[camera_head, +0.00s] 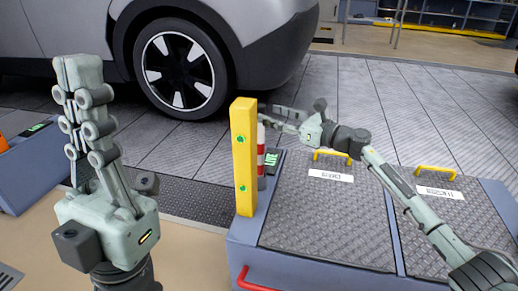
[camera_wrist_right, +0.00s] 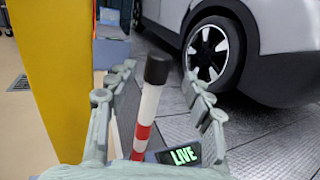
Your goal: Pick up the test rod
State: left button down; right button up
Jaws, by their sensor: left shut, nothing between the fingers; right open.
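The test rod, a red and white striped stick with a black top, stands upright behind the yellow post in the head view (camera_head: 261,158). In the right wrist view the rod (camera_wrist_right: 145,112) rises between the two open fingers of my right gripper (camera_wrist_right: 160,76), with visible gaps on both sides. In the head view my right gripper (camera_head: 272,114) reaches in from the right, close to the rod's upper part, which is partly hidden. My left gripper (camera_head: 78,72) is shut and empty, pointing up at the left. The rod's foot is hidden.
The yellow post (camera_head: 244,165) stands just left of the rod. A "LIVE" display (camera_wrist_right: 184,155) is beside the rod. The blue cabinet (camera_head: 246,232) has two ribbed lids with yellow handles (camera_head: 333,154). A grey car (camera_head: 225,40) stands behind.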

aim_at(264, 113)
jog(key=b+x, duration=0.1)
jog(key=x, duration=0.3)
jog(key=shift+w+a, duration=0.15)
jog(key=shift+a, duration=0.25)
grip_shut()
